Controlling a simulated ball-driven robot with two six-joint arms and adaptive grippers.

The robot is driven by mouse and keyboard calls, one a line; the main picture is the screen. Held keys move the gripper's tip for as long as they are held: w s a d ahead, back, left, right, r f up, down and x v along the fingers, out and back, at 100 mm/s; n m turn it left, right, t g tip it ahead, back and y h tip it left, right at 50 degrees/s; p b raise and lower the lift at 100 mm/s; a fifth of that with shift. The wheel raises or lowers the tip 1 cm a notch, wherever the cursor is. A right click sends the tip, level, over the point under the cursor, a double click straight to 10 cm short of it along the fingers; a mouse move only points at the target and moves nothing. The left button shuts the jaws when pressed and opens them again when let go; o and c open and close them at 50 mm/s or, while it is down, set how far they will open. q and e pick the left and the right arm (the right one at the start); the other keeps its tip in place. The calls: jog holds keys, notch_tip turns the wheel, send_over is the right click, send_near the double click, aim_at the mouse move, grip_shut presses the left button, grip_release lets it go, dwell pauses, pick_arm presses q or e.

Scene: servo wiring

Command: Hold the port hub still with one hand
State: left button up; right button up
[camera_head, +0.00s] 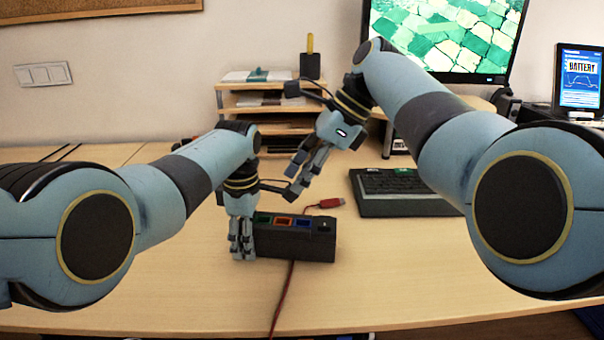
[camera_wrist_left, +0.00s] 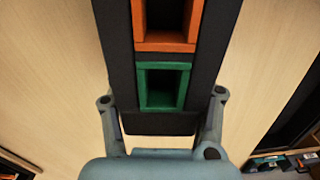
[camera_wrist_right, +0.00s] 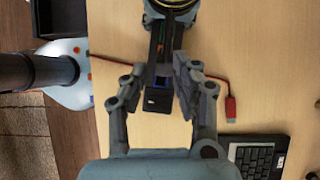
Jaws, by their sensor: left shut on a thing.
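The port hub (camera_head: 300,247) is a long black box on the table with coloured port frames on top, among them green, orange and blue. My left gripper (camera_head: 242,250) is shut on the hub's left end. In the left wrist view the fingers flank the hub's end (camera_wrist_left: 160,122), beside the green port (camera_wrist_left: 163,86). My right gripper (camera_head: 297,190) is open and empty, above and behind the hub. A red plug (camera_head: 331,203) on a red cable lies behind the hub; it also shows in the right wrist view (camera_wrist_right: 231,108), right of the open fingers.
The red cable also runs in front of the hub (camera_head: 283,300). A keyboard (camera_head: 400,190) lies to the right, below a monitor (camera_head: 445,35). A wooden shelf (camera_head: 265,110) stands at the back. The table front left of the hub is clear.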

jog(key=shift+d, duration=0.1)
jog(key=v, duration=1.1)
jog(key=shift+d+r, duration=0.2)
jog(key=shift+r, duration=0.2)
jog(key=shift+w, duration=0.1)
pick_arm(q)
jog(key=o, duration=1.3)
jog(key=shift+r, duration=0.1)
